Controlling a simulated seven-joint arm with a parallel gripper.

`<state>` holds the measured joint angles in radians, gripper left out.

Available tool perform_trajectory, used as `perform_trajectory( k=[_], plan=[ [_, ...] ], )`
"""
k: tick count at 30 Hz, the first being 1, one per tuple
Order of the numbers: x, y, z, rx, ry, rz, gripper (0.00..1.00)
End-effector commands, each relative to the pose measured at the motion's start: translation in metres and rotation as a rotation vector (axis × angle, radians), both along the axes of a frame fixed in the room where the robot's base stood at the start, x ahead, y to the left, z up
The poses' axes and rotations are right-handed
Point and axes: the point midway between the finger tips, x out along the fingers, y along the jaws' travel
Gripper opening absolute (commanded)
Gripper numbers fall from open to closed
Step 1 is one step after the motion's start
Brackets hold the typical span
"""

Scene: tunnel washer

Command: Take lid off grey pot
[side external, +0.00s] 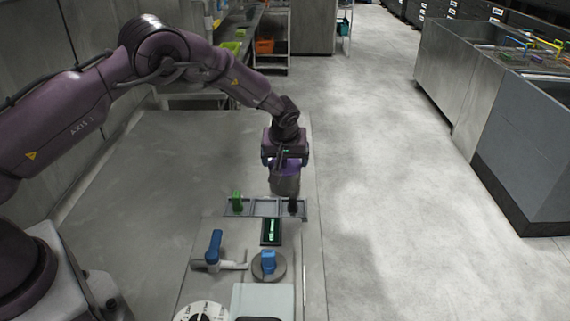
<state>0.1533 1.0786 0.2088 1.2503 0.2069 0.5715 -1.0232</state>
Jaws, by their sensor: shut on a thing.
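The grey pot (286,187) is a small dark grey cylinder at the far end of the grey bench, just behind a row of shallow compartments. My gripper (285,169) points down right over it and is shut at its top, where the lid is. The lid is too small and too covered by the gripper to be made out apart from the pot. I cannot tell whether there is a gap between lid and pot.
The compartment row (265,207) holds a green upright piece (237,202) and a black piece (293,207). Nearer stand a lit display (271,231), a blue-handled lever (214,247) and a round grey dial (268,271) with a blue knob. The bench's left part is clear.

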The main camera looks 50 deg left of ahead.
Motion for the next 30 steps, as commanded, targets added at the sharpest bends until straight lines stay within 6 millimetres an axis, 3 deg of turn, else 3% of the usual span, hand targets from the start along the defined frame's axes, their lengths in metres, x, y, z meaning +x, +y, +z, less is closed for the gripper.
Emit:
perform_trajectory(
  k=[8, 14, 23, 30],
  plan=[
    [0.0, 0.0, 0.007, 0.0, -0.002, 0.001, 0.65],
    [0.001, 0.0, 0.034, -0.001, -0.005, -0.001, 0.65],
    [-0.055, -0.004, 0.097, -0.002, -0.004, -0.001, 0.65],
    [-0.107, -0.007, 0.117, -0.002, -0.002, -0.002, 0.65]
  ],
)
